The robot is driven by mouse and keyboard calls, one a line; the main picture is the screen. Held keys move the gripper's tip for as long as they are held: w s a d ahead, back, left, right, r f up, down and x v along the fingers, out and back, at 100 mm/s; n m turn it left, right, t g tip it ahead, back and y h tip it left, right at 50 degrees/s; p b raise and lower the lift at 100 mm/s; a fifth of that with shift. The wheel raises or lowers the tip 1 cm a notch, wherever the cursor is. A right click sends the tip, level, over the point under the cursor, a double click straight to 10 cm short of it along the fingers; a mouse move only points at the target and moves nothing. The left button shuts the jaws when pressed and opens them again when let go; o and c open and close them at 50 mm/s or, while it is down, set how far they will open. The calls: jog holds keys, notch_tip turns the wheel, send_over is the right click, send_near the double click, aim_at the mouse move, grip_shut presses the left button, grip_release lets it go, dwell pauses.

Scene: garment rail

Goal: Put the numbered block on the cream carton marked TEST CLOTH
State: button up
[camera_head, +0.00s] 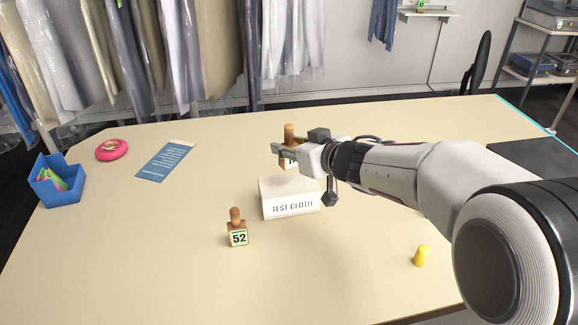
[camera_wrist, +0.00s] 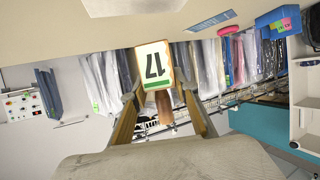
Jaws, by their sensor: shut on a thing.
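In the head view my gripper (camera_head: 285,148) holds this block (camera_head: 289,132) above the far side of the cream carton (camera_head: 291,207) marked TEST CLOTH. The arm partly hides the block there. The carton stands on the table with its label facing the camera. A gap between block and carton is hard to judge. A second block marked 52 (camera_head: 237,230) stands upright on the table, left of and nearer than the carton.
A blue bin (camera_head: 56,182), a pink disc (camera_head: 112,150) and a blue card (camera_head: 165,162) lie on the left of the table (camera_head: 130,250). A yellow peg (camera_head: 420,256) stands at the right. Garments in plastic hang behind. The front left of the table is clear.

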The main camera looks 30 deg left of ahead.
aim_at(292, 167)
jog(key=shift+f, duration=1.15)
jog(key=shift+f, duration=1.85)
jog(key=shift+f, duration=0.1)
jog(key=o, duration=1.1)
jog(key=shift+d, duration=0.1)
jog(key=shift+v, duration=5.95)
